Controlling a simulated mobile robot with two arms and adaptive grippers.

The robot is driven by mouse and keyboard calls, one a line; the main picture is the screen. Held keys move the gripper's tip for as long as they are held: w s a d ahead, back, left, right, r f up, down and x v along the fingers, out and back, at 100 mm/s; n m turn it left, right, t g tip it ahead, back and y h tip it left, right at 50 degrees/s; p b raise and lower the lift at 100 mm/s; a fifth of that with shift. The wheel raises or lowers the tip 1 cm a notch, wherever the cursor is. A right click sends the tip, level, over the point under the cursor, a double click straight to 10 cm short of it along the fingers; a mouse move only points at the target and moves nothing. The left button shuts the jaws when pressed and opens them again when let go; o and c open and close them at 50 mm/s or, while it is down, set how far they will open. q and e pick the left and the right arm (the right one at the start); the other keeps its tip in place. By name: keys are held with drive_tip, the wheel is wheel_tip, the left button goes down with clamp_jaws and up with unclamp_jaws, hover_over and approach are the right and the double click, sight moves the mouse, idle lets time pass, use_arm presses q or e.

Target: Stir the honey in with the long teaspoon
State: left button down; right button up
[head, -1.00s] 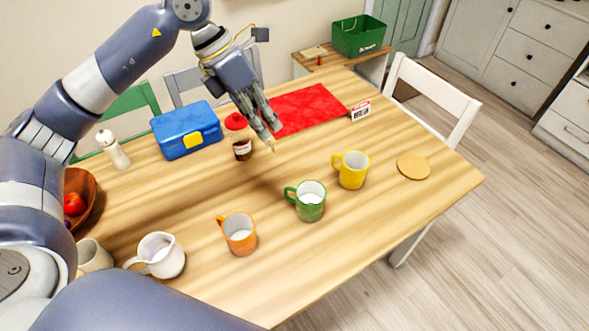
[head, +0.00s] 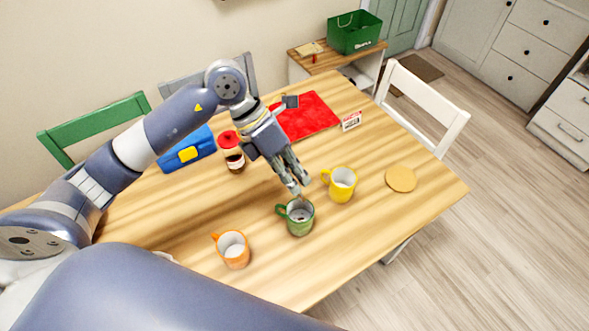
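My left gripper (head: 297,187) points down just above and behind the green mug (head: 300,223). Its two fingers look close together. A small pale tip shows below them, but I cannot tell if it is the long teaspoon. Something small and dark shows inside the green mug. A yellow mug (head: 344,185) stands to its right and an orange mug (head: 234,252) to its left, both upright. My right gripper is out of view.
A red cloth (head: 310,116), a small card sign (head: 351,121) and a round coaster (head: 400,179) lie to the back and right. The table (head: 345,240) is clear at front right.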

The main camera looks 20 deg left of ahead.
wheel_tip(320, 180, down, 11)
drive_tip(key=b, duration=1.1)
idle(0.3)
idle(0.4)
